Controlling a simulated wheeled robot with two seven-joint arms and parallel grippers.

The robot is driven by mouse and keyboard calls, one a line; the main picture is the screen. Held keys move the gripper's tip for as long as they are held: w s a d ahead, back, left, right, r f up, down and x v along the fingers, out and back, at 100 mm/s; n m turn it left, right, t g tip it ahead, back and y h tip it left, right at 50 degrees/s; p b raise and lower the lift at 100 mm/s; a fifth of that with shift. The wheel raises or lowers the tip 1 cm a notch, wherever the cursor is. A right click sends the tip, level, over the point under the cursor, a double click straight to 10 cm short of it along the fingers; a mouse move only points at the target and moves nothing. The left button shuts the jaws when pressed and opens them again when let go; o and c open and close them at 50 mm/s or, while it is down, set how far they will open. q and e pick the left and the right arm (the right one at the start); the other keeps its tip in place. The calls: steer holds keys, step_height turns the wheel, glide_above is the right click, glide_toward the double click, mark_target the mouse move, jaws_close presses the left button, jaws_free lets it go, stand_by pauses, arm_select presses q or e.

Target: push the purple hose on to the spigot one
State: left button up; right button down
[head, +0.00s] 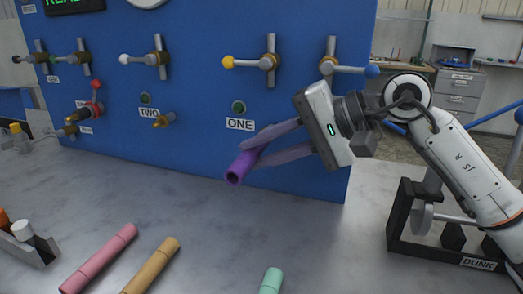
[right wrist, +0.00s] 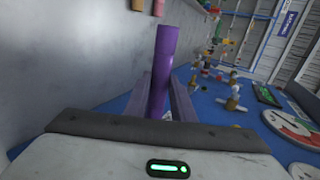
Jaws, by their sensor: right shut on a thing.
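The purple hose (head: 239,167) is a short tube held in my right gripper (head: 250,156), in front of the blue panel. Its open end points down and left in the head view. In the right wrist view the purple hose (right wrist: 164,65) stands out beyond the two fingers (right wrist: 182,103), one on each side of it. The ONE label (head: 240,124) is on the panel just above the gripper's fingers. The spigot at ONE is not visible; the fingers and hose may cover it. My left gripper is out of view.
Spigot two (head: 164,120) is a brass stub left of ONE. Valve handles, one yellow (head: 229,62), line the panel above. A pink hose (head: 98,259), a tan hose (head: 151,265) and a mint hose (head: 271,281) lie on the grey table. A DUNK stand (head: 440,252) is at right.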

steer(key=shift+w+d+r, duration=0.1)
steer(key=shift+w+d, duration=0.1)
steer(key=shift+w, duration=0.1)
steer(key=c, duration=1.4)
jaws_free()
steer(key=shift+w, duration=0.1)
steer(key=shift+c, duration=0.2)
